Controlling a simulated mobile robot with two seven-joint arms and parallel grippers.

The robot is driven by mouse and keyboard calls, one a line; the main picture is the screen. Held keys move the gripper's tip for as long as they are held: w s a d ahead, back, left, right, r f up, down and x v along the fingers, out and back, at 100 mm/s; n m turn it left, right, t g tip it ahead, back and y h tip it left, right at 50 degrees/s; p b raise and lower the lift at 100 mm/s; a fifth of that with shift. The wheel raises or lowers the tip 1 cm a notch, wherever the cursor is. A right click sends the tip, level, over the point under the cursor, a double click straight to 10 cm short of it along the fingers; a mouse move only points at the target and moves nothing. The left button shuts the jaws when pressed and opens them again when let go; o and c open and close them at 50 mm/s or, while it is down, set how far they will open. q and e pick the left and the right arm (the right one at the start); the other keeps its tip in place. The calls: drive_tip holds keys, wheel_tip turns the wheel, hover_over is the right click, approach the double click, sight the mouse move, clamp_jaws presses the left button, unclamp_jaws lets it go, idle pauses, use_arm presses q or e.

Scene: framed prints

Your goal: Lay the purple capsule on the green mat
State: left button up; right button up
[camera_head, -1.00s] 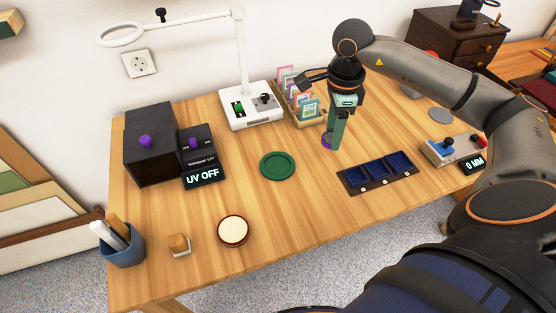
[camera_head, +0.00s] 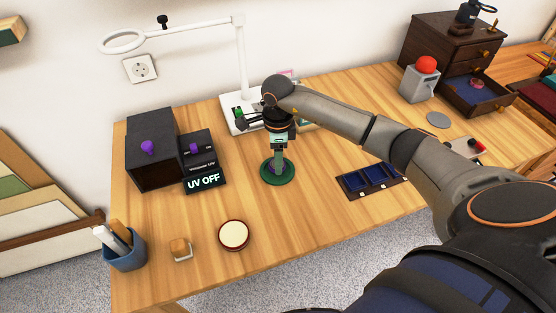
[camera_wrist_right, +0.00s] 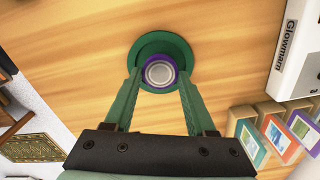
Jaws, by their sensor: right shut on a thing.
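The green mat (camera_head: 266,179) is a round dark green disc on the table, left of the middle in the head view. My right gripper (camera_head: 278,168) points down over it. In the right wrist view, the gripper's green fingers (camera_wrist_right: 160,85) are shut on the purple capsule (camera_wrist_right: 147,74), a small round thing with a purple rim and a silvery centre. The capsule shows in front of the green mat (camera_wrist_right: 143,44). Whether it touches the mat or hangs just above it I cannot tell. My left gripper is not in view.
A black box with a UV OFF display (camera_head: 205,181) stands left of the mat. A white lamp (camera_head: 236,109) is behind it. A cream round pad (camera_head: 233,235) lies in front, and a blue compartment tray (camera_head: 352,182) to the right. The wood between them is clear.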

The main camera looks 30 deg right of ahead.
drive_tip(key=shift+f, duration=0.9)
drive_tip(key=o, duration=1.3)
drive_tip(key=shift+o, duration=0.2)
drive_tip(key=shift+r, duration=0.1)
wheel_tip(320, 180, up, 12)
